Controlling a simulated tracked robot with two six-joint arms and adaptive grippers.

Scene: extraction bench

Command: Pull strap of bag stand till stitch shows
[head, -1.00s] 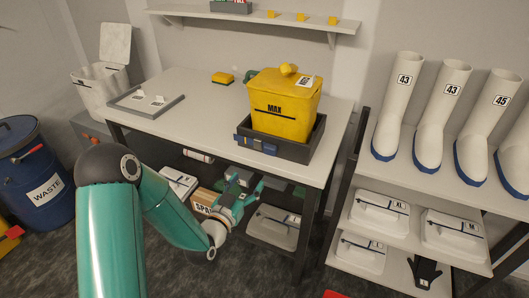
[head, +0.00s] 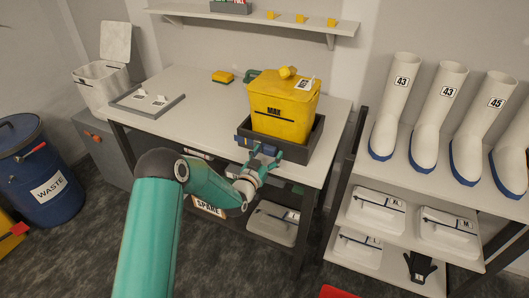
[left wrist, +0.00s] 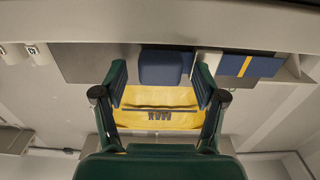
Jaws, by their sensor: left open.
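The yellow bag (head: 283,108) marked MAX sits in a dark stand (head: 310,146) at the front right of the bench. My left gripper (head: 262,157) is open at the stand's front and mostly hides the blue piece there in the head view. In the left wrist view, a plain blue piece (left wrist: 165,68), apparently the strap, lies between the open fingertips (left wrist: 162,84), with space on both sides. A second blue piece with a yellow stripe (left wrist: 246,66) lies to its right. The bag (left wrist: 160,117) shows upside down there. My right gripper is not in view.
A blue waste bin (head: 45,180) stands at the left.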

